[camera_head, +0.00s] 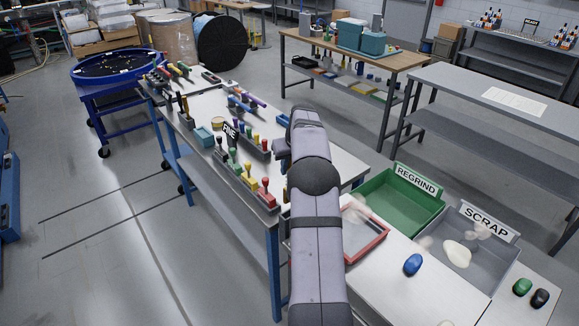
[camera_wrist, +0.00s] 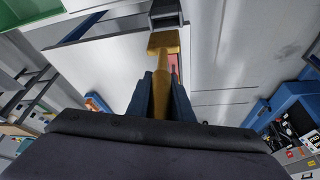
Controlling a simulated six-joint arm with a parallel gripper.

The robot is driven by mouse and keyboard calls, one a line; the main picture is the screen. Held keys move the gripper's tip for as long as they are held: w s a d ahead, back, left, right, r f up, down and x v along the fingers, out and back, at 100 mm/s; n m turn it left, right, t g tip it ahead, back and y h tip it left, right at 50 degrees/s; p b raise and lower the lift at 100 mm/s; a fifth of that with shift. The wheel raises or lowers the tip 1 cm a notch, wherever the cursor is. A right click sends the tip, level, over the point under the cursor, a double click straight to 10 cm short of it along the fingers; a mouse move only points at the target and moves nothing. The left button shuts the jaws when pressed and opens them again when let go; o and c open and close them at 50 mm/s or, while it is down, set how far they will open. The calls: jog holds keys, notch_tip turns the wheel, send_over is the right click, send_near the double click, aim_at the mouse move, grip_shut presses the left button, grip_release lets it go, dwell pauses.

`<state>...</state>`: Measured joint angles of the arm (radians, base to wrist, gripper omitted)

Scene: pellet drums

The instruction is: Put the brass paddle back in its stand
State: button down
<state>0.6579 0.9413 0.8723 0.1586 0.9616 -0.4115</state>
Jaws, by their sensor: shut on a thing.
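In the wrist view, my gripper (camera_wrist: 161,84) is shut on the brass paddle (camera_wrist: 163,42). Its wide flat end points away from the fingers, toward a dark grey block (camera_wrist: 167,13) at the top edge. I cannot tell whether the paddle touches this block, or whether the block is the stand. In the head view my own arm hides the gripper and most of what it holds. Left of my arm, grey stands hold tools with coloured handles, including a red-handled one (camera_head: 266,185), on the long table (camera_head: 215,103).
A FINE sign (camera_head: 230,132) and a teal box (camera_head: 204,137) stand on that table. To the right are a green REGRIND bin (camera_head: 405,208), a grey SCRAP bin (camera_head: 478,274) and a red-rimmed tray (camera_head: 378,238). A blue object (camera_head: 413,264) lies in front of the bins.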

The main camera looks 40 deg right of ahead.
jog(key=shift+f+b, duration=1.45)
jog(key=shift+f, duration=1)
jog(key=shift+f+b, duration=2)
jog(key=shift+f, duration=1.55)
dwell(0.4)
jog(key=c, duration=1.5)
grip_release()
jog(key=shift+r, duration=0.1)
jog(key=shift+b+v, duration=1.7)
jog(key=shift+v, duration=1.95)
